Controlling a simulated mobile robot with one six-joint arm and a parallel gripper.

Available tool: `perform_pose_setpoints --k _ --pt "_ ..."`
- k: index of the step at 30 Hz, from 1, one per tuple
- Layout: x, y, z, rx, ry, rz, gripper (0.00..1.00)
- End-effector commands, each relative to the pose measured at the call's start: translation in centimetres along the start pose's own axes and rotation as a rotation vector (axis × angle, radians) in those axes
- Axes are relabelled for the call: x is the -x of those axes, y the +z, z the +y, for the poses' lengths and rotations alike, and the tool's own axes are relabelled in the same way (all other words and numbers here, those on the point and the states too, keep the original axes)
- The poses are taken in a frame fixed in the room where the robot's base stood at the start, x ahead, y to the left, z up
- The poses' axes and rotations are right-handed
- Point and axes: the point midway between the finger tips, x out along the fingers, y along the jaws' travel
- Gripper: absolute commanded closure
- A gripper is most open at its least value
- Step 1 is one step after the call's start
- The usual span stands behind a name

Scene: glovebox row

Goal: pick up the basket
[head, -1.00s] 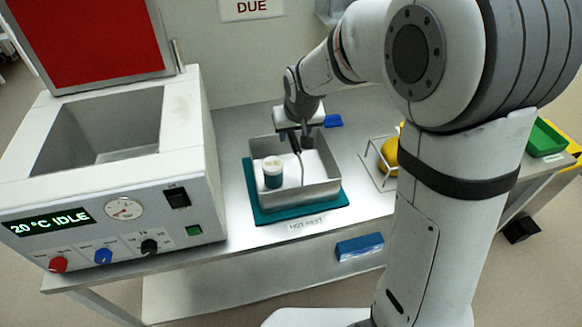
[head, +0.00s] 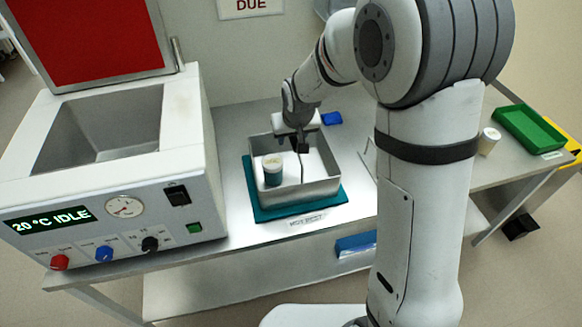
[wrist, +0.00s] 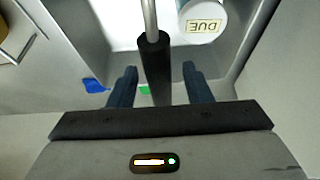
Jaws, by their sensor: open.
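The basket (head: 302,192) is an open metal box standing on a teal mat (head: 260,214) on the bench. A white-lidded jar (head: 272,173) is inside it at the left; in the wrist view its lid (wrist: 205,22) reads "DUE". My gripper (head: 302,144) is open at the back part of the basket. In the wrist view the basket's handle, a metal rod with a black grip (wrist: 154,65), lies between the two open fingers (wrist: 157,72). A gap shows on each side of the grip. Whether it is at fingertip depth is hard to tell.
A white bath unit (head: 110,180) with its red lid (head: 85,40) raised stands at the left, reading "20 °C IDLE". A green tray (head: 530,130) and another white-lidded jar (head: 489,141) are at the right. A blue object (head: 331,118) lies behind the basket.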

Motion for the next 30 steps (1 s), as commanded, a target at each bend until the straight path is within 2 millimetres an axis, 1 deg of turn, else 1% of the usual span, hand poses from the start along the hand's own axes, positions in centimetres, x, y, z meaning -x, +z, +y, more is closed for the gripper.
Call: perform_pose_setpoints --k 16,30 --pt "-0.25 0.10 -0.07 0.001 0.000 0.000 0.56" --pt "-0.26 0.11 -0.10 0.002 -0.001 0.000 0.95"
